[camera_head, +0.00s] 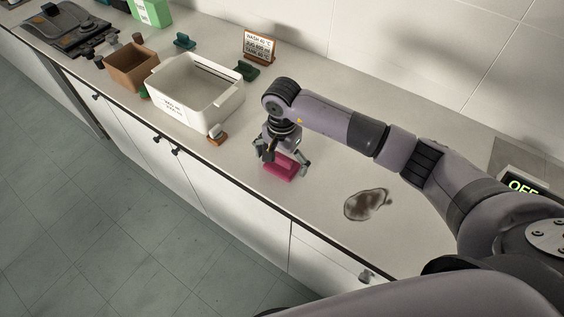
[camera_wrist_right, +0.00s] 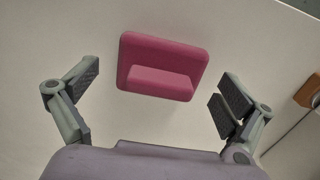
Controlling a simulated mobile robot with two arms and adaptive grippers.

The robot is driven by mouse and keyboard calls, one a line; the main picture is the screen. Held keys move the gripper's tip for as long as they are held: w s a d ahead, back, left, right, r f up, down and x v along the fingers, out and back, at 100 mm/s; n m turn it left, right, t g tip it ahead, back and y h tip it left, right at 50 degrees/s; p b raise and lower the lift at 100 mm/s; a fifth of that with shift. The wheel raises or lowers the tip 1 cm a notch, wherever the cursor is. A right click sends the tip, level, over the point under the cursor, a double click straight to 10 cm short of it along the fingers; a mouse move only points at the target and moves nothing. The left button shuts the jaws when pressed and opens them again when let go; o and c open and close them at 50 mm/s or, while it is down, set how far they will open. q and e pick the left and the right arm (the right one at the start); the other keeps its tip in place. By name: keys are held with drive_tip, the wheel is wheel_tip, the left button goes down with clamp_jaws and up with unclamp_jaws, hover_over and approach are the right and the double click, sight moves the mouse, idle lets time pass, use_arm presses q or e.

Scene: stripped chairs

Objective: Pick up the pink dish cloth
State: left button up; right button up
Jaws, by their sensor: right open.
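The pink dish cloth (camera_head: 281,168) lies on the counter below my right gripper (camera_head: 282,158). In the right wrist view the cloth (camera_wrist_right: 160,62) is a rounded pink block with a raised ridge, lying ahead of and between the spread fingers. My right gripper (camera_wrist_right: 157,103) is open and empty, and no finger touches the cloth. In the head view the gripper hides part of the cloth. My left gripper is not in view.
A white tub (camera_head: 228,102) with a label and a brown box (camera_head: 133,66) stand to the left on the counter (camera_head: 330,190). A small brown-and-white item (camera_head: 217,135) sits near the tub. A dark stain (camera_head: 367,204) lies to the right. A sign (camera_head: 259,46) stands by the wall.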

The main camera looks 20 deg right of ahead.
sight(282, 158)
drive_tip(key=c, duration=1)
drive_tip(key=shift+r, duration=0.1)
drive_tip(key=shift+r, duration=0.5)
drive_tip(key=shift+r+b, duration=2.55)
drive_tip(key=shift+r, duration=6.9)
drive_tip(key=o, duration=0.3)
drive_tip(key=c, duration=0.4)
